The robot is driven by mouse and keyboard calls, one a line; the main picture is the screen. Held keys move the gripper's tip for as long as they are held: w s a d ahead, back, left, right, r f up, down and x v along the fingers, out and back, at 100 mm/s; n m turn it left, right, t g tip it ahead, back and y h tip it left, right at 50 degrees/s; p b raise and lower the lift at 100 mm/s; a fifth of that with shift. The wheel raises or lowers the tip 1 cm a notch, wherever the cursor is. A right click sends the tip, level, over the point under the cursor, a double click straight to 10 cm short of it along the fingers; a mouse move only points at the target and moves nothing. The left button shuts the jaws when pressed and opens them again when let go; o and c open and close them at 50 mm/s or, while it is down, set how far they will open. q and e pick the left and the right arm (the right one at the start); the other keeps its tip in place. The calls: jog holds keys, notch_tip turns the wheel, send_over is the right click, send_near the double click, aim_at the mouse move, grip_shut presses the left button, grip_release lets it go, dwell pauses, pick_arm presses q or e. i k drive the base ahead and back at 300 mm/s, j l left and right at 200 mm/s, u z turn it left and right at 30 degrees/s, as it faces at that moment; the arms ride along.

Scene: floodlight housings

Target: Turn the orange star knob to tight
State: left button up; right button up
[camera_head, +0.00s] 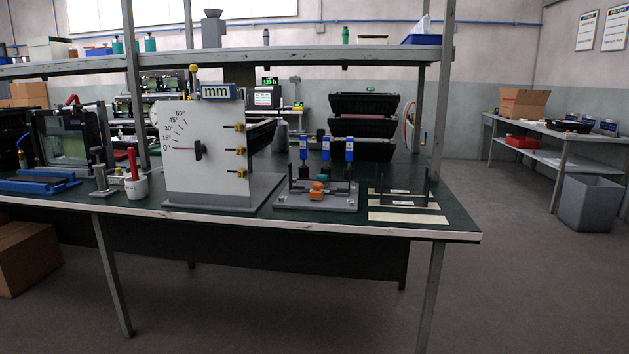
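An orange knob (317,188) sits low at the front of a grey fixture plate (338,203) on the green workbench. It is small here, so its star shape and how tight it is cannot be told. A teal knob-like part (322,174) is just above and behind it. Several blue upright clamps (326,148) stand behind them on the same fixture. Neither of my grippers is in view.
A white dial panel (205,168) with a black pointer stands left of the fixture. A dark bracket on pale strips (408,217) lies to the right. Stacked black trays (362,126) stand behind.

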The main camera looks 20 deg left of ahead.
aim_at(317, 186)
jog(key=i+l+u, duration=0.35)
jog(key=l, duration=0.3)
jog(key=i+l+u, duration=0.2)
jog(key=l, duration=0.15)
